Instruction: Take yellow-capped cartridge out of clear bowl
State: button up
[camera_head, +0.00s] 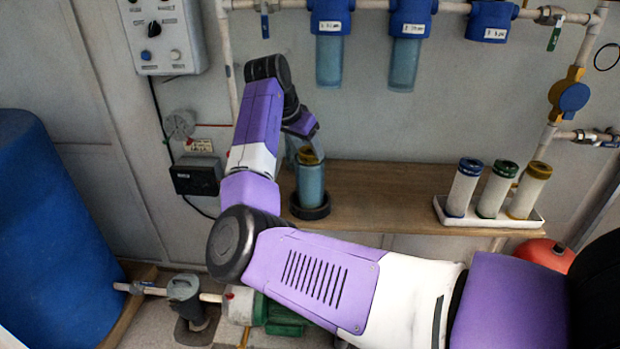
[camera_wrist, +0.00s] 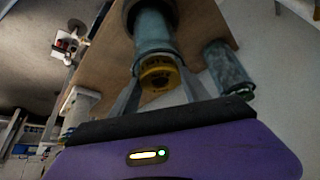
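The clear bowl (camera_head: 311,187) looks blue and stands upright in a black ring holder (camera_head: 309,209) on the wooden shelf. The yellow-capped cartridge (camera_head: 308,156) sits in it, with only its yellow top showing above the rim. In the wrist view the yellow cap (camera_wrist: 159,74) faces the camera, with the bowl (camera_wrist: 151,30) behind it. My gripper (camera_head: 303,146) is just above the bowl. Its fingers (camera_wrist: 160,80) are apart, one on each side of the cap. I cannot tell whether they touch it. The cartridge's body is hidden inside the bowl.
A white tray (camera_head: 490,222) holds blue-, green- and yellow-ringed white cartridges on the right of the shelf (camera_head: 390,200). Blue filter heads with hanging bowls (camera_head: 404,65) are on the wall pipe above. A black box (camera_head: 196,176) is left of the bowl. The shelf's middle is clear.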

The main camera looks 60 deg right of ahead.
grip_shut()
jog(key=shift+r, duration=0.1)
notch_tip(320, 180, up, 20)
jog(key=shift+p, duration=0.35)
dwell(0.4)
